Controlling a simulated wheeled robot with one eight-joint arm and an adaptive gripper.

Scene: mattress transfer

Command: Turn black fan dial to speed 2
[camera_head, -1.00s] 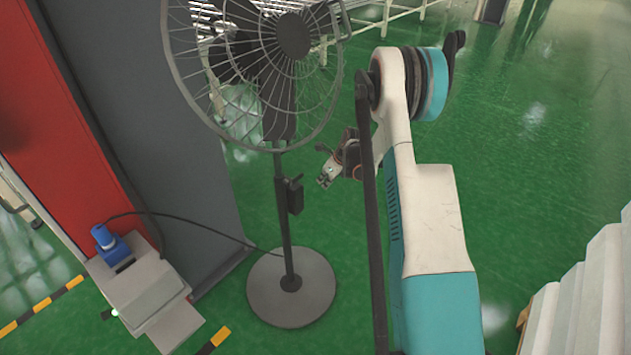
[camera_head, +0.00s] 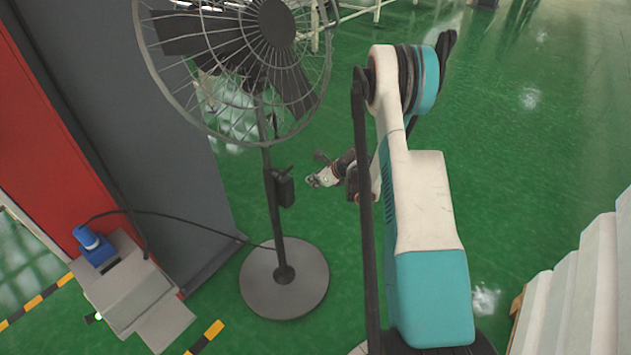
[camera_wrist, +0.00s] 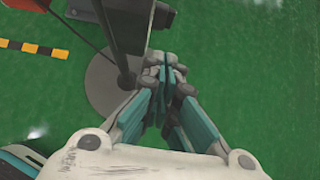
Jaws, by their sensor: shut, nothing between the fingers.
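A black pedestal fan (camera_head: 265,22) with a wire cage stands left of my arm. A small black control box (camera_head: 284,189) is on its pole, below the cage; the dial on it is too small to make out. My gripper (camera_head: 310,181) is just right of the box at about its height, with a small gap in the picture. In the wrist view my gripper (camera_wrist: 166,72) has its fingers together with nothing between them. A dark part of the fan (camera_wrist: 126,25), probably the box, shows just beyond and left of the fingertips. The dial's setting cannot be read.
The round grey fan base (camera_head: 255,290) stands on green floor. A grey and red panel (camera_head: 150,120) is at left, with a grey unit bearing a blue connector (camera_head: 93,243) and a black cable running behind the pole. White ribbed objects (camera_head: 590,290) are at right.

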